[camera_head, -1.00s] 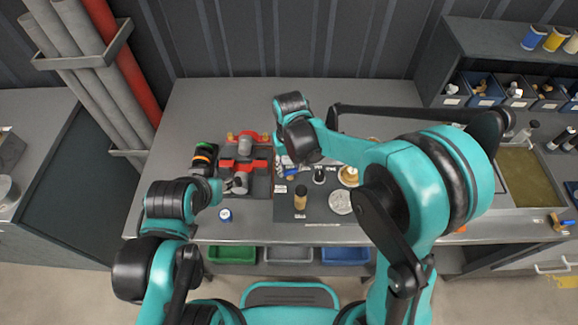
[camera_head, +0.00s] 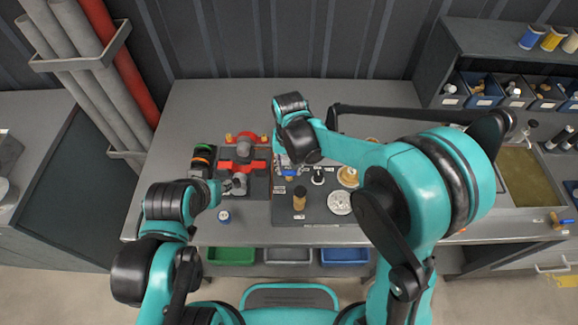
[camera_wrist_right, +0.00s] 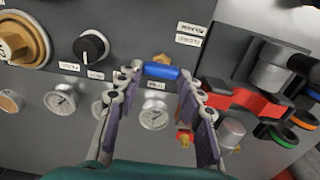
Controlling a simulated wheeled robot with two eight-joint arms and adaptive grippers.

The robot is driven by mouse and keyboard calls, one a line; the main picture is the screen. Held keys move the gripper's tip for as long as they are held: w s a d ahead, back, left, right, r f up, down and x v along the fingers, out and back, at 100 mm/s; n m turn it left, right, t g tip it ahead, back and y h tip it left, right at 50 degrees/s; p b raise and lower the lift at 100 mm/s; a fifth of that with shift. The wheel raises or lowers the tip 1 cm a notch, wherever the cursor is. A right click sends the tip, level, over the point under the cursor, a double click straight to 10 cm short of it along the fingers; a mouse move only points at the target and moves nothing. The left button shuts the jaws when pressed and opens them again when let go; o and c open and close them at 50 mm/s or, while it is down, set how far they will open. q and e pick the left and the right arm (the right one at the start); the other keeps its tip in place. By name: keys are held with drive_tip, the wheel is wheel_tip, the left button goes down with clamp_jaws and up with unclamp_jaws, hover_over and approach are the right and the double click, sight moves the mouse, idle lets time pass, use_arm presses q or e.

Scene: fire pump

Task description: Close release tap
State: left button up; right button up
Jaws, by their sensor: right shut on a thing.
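The pump panel (camera_head: 318,207) lies on the bench, with knobs and gauges on it. A blue tap handle (camera_wrist_right: 162,71) sits between the fingertips of my right gripper (camera_wrist_right: 161,76) in the right wrist view; I take it for the release tap. The gripper is shut on this handle, with a finger at each end. In the head view the blue handle (camera_head: 290,172) is partly hidden below my right wrist. My left gripper (camera_head: 236,186) is low over the bench, beside the red fittings; its fingers are too small to read.
Red pipe fittings (camera_wrist_right: 243,101) stand right of the handle in the wrist view. A black knob (camera_wrist_right: 92,46) and gauges (camera_wrist_right: 154,114) are close by. The back of the bench is clear.

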drive_tip(key=o, duration=1.2)
drive_tip(key=shift+c, duration=0.2)
drive_tip(key=shift+r, duration=0.1)
wheel_tip(320, 180, up, 12)
drive_tip(key=s+d+f+t+b, duration=0.2)
drive_tip(key=s+d, duration=0.4)
drive_tip(key=d, duration=0.3)
drive_tip(key=s+d+f+t+b, duration=0.1)
drive_tip(key=s+d+f+t, duration=0.1)
drive_tip(key=s+d+t, duration=0.3)
drive_tip(key=s+d, duration=0.1)
drive_tip(key=d, duration=0.3)
drive_tip(key=shift+s+b, duration=0.35)
drive_tip(key=shift+s, duration=0.05)
